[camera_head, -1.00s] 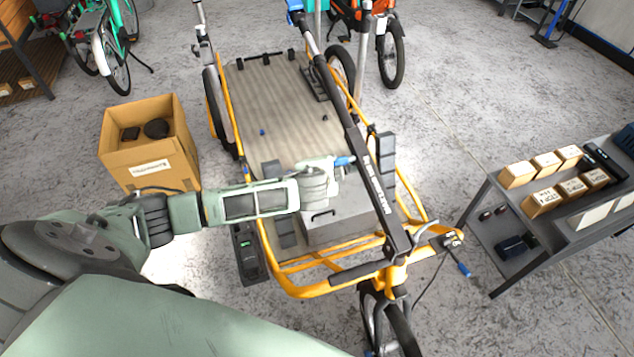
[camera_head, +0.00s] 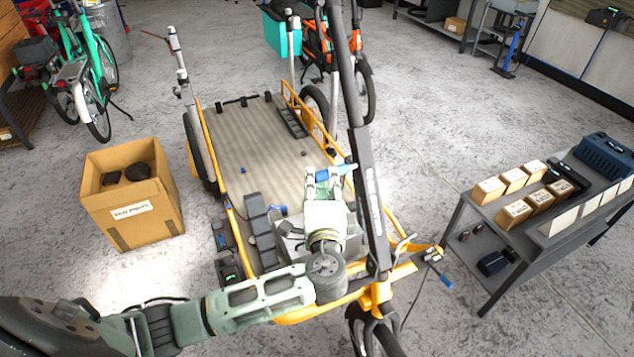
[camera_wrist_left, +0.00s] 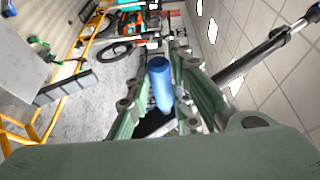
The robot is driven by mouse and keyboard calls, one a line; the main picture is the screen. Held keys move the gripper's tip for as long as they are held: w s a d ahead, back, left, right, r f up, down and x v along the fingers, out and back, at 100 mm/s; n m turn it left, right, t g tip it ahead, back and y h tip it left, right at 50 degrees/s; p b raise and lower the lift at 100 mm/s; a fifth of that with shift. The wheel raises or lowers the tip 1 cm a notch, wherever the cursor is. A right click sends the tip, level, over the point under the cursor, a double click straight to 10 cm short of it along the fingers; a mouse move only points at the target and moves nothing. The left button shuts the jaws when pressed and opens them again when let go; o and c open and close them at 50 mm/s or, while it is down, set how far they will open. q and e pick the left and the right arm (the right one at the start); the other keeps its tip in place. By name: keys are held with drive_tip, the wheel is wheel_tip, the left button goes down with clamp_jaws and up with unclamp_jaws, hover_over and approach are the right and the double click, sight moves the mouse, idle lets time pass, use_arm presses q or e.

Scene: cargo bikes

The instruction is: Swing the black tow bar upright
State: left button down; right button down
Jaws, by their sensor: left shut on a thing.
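The black tow bar (camera_head: 371,200) rises steeply from the front of the yellow cargo bike frame (camera_head: 380,292), and its upper end runs out of the top of the head view. My left gripper (camera_head: 329,177) is shut on a blue handle (camera_head: 338,171) that sticks out from the bar's side. In the left wrist view the blue handle (camera_wrist_left: 160,84) lies between the green fingers (camera_wrist_left: 160,95). The bar (camera_wrist_left: 262,52) also shows at the right of that view. My right gripper is not in view.
A cardboard box (camera_head: 158,222) with dark items stands left of the bike. A grey table (camera_head: 470,222) with small labelled boxes stands at the right. The cargo deck (camera_head: 245,145) lies behind the bar. Open floor separates these.

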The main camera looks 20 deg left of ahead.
use_arm(q)
drive_tip(key=shift+s+d+r, duration=0.3)
drive_tip(key=shift+s+d, duration=0.15)
drive_tip(key=shift+d, duration=0.15)
drive_tip(key=shift+f, duration=0.1)
drive_tip(key=c, duration=1.6)
unclamp_jaws()
drive_tip(key=shift+s+d, duration=0.1)
drive_tip(key=v, duration=1.2)
